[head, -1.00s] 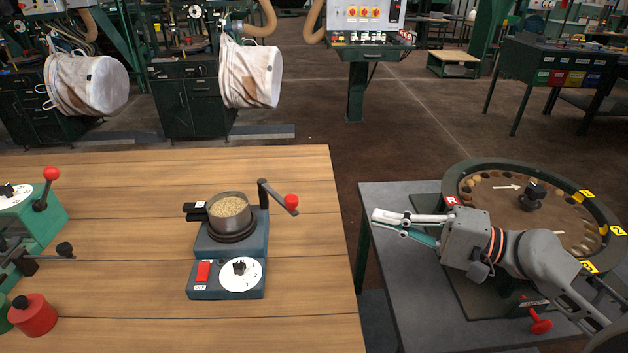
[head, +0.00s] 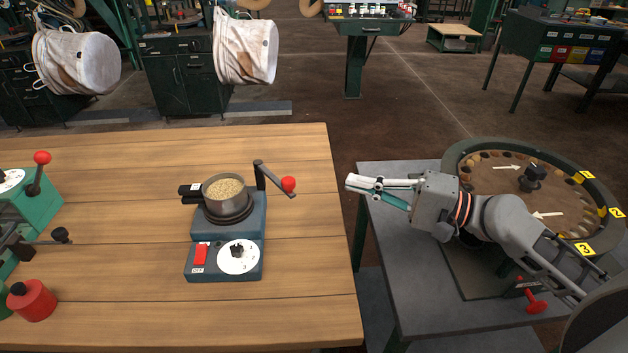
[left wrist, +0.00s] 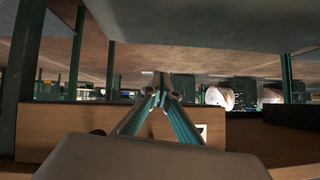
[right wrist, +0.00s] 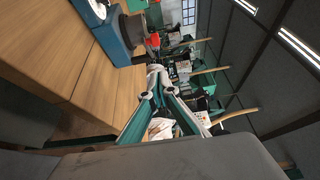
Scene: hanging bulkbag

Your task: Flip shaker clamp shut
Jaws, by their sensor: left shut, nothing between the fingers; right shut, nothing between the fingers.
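The shaker (head: 228,235) stands on the wooden table, a blue-grey base with a red switch and a white dial. A dark pan (head: 225,191) of pale grains sits on top of it. Its clamp arm (head: 273,178) with a red ball knob (head: 289,184) rises at the right of the pan, angled out to the right. The red knob also shows in the right wrist view (right wrist: 153,41). My right gripper (head: 349,183) is shut and empty, right of the knob and apart from it. My left gripper (left wrist: 160,78) is shut and empty in the left wrist view, and not in the head view.
The wooden table (head: 310,300) has bare room around the shaker. Green equipment (head: 35,195) and a red cylinder (head: 31,300) stand at its left. A grey table (head: 385,270) with a round dial tray (head: 450,165) is at right, past a gap.

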